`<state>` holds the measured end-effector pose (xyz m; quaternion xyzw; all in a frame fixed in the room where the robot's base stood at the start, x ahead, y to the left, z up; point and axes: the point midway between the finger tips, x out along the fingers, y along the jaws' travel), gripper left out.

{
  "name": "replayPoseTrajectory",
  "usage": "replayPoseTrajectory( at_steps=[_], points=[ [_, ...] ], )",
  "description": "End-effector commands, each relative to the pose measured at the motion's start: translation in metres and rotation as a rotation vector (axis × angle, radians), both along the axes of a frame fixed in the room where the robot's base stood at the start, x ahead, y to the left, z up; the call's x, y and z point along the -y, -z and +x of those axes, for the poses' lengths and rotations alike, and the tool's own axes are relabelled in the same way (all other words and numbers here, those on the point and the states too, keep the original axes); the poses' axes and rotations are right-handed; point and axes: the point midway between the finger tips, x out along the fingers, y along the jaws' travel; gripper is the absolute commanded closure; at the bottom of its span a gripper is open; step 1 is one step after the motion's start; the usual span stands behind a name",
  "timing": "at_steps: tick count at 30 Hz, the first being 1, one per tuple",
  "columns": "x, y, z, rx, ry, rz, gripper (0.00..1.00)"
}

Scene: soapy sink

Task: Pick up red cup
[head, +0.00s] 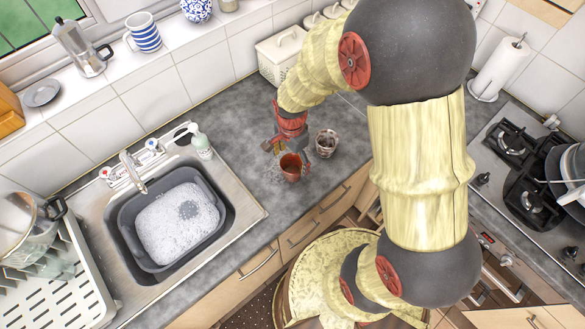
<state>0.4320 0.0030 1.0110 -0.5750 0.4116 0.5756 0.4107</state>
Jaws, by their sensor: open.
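A small red-brown cup (290,169) stands on the grey countertop, right of the sink and near the counter's front edge. My gripper (287,158) is open, with its fingers just above and around the cup in this view. One finger is on the left of the cup and one on the right. I cannot tell whether the fingers touch the cup. Part of the cup's back rim is close to the gripper and partly hidden by it.
A patterned glass (326,143) stands just right of the gripper. A soap bottle (201,142) and tap (133,172) are by the sink (252,213), which holds a grey basin (230,222) of suds. Counter between cup and sink is clear.

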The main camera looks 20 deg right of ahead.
Motion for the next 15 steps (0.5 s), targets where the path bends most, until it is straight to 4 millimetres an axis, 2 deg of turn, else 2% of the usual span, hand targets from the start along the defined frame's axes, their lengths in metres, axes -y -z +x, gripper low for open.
replayPoseTrajectory(
  at_steps=[9,15],
  points=[
    [0.002,0.042,0.001,-0.002,-0.001,0.000,0.20],
    [0.002,0.055,0.002,0.000,-0.001,0.000,0.20]
  ],
)
